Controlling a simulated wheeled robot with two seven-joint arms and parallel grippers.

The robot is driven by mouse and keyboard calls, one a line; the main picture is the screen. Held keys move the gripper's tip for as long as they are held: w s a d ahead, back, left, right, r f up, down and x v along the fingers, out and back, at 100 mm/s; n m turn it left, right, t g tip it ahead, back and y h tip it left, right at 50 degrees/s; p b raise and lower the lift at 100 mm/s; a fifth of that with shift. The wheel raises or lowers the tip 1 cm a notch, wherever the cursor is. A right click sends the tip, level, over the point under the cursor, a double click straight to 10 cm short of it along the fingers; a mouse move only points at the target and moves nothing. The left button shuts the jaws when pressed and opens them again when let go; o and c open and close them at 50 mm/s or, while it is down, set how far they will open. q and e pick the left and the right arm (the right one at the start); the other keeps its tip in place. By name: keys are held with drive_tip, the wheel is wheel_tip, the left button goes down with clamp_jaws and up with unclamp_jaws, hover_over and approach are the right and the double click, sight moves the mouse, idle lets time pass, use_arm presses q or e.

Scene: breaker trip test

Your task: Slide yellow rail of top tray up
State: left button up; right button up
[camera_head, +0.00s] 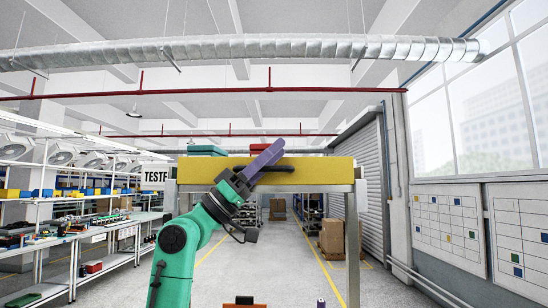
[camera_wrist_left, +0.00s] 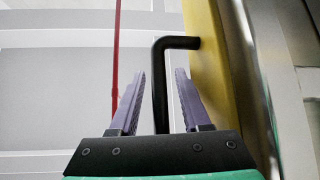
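The yellow rail (camera_head: 325,173) spans the front of the top tray, level across the metal frame. A black bar handle (camera_head: 277,168) sticks out from it. My left gripper (camera_head: 275,150), with purple fingers on a green arm, is raised at the handle. In the left wrist view the bent black handle (camera_wrist_left: 160,90) runs between the two parted fingers (camera_wrist_left: 160,74), with a gap on each side. The yellow rail also shows there (camera_wrist_left: 207,60). Most of the tray is hidden behind the rail.
A teal box (camera_head: 207,150) and a red item (camera_head: 267,146) show above the rail. A metal post (camera_head: 352,240) stands at the right. Workbenches (camera_head: 95,255) line the left, cardboard boxes (camera_head: 332,237) stand behind, and the floor aisle is open.

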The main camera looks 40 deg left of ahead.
use_arm(q)
drive_tip(key=shift+s+f+b, duration=0.1)
drive_tip(key=shift+f+b, duration=0.2)
drive_tip(key=shift+f, duration=0.05)
drive_tip(key=b+v, duration=0.8)
drive_tip(key=v, duration=0.6)
drive_tip(key=shift+r+b, duration=0.15)
drive_tip(key=shift+b, duration=0.15)
drive_tip(key=shift+s+a, duration=0.1)
